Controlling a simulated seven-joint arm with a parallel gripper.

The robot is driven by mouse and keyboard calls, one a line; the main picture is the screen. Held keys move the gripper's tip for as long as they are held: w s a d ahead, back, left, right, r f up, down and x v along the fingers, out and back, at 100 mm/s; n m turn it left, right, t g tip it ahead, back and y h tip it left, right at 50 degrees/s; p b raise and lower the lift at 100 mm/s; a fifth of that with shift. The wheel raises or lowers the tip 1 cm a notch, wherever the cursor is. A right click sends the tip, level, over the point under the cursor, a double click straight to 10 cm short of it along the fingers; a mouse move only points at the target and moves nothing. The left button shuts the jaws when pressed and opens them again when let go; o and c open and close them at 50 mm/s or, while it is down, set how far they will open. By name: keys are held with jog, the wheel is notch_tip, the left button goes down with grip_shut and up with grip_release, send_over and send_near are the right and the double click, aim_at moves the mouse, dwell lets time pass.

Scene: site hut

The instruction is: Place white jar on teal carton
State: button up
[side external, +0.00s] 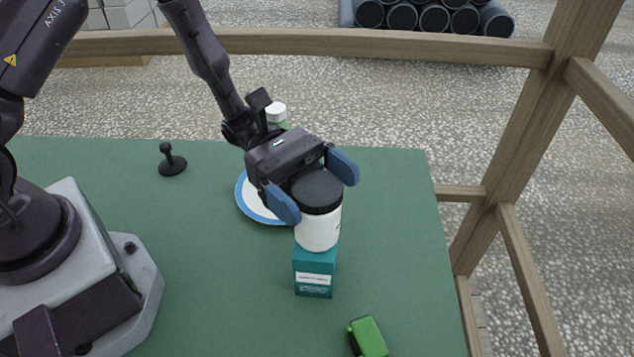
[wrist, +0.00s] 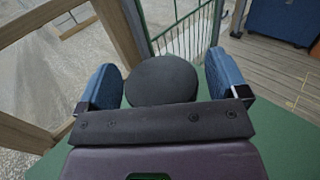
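The white jar (side external: 318,232) with a black lid (side external: 318,188) stands on top of the teal carton (side external: 314,276), appearing to rest on it, roughly upright. My gripper (side external: 314,186) is at the lid, with one blue fingertip on each side. The fingers are spread wide. In the wrist view my gripper (wrist: 163,88) has the dark round lid (wrist: 161,80) between its fingers, with a narrow gap at the right and little or none visible at the left. The carton's top is mostly hidden by the jar.
A white plate with a blue rim (side external: 252,203) lies behind the gripper, with a white-capped bottle (side external: 276,113) beyond. A green object (side external: 368,337) lies near the front edge. A black knob-like object (side external: 171,161) stands at left. The green table (side external: 400,230) is clear at right.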

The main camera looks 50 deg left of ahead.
jog(key=shift+r, duration=0.2)
jog(key=a, duration=1.2)
jog(key=s+a+r+m+t+y, duration=0.2)
jog(key=s+a+r+m+y, duration=0.1)
jog(key=s+r+m+y, duration=0.3)
jog(key=s+a+r+m+t+y, duration=0.3)
jog(key=s+r+m+y, duration=0.3)
jog(key=r+m+y, duration=0.4)
jog(key=shift+s+a+r+m+t+y, duration=0.15)
jog(key=shift+s+a+m+t+y, duration=0.15)
jog(key=shift+a+m+y, duration=0.6)
jog(key=shift+d, duration=0.15)
